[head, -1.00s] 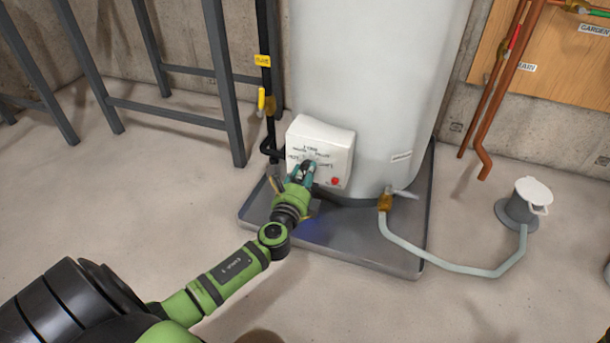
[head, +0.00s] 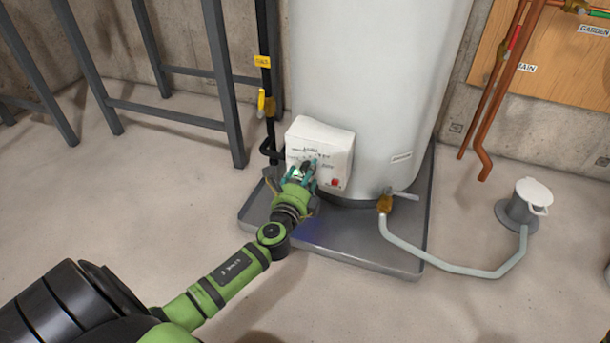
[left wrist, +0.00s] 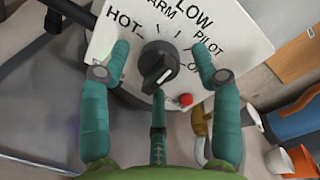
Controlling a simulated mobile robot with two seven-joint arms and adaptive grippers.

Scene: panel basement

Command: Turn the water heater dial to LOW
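The water heater (head: 375,90) is a tall white tank with a white control box (head: 332,148) low on its front. The black dial (left wrist: 158,65) is on the box face, ringed by HOT, WARM, LOW, PILOT and a partly hidden label starting with O. A pale mark shows on the dial's lower face; I cannot tell which label the dial points to. My left gripper (head: 301,172) is at the box front. In the left wrist view its teal fingers (left wrist: 160,58) are spread on either side of the dial, apart from it, with a third finger below. My right gripper is not in view.
A red button (left wrist: 185,100) is right of and below the dial. The heater stands in a grey drain pan (head: 345,240). A brass drain valve (head: 385,202) with a grey hose is to the right. A black pipe with a yellow valve handle (head: 262,102) is left.

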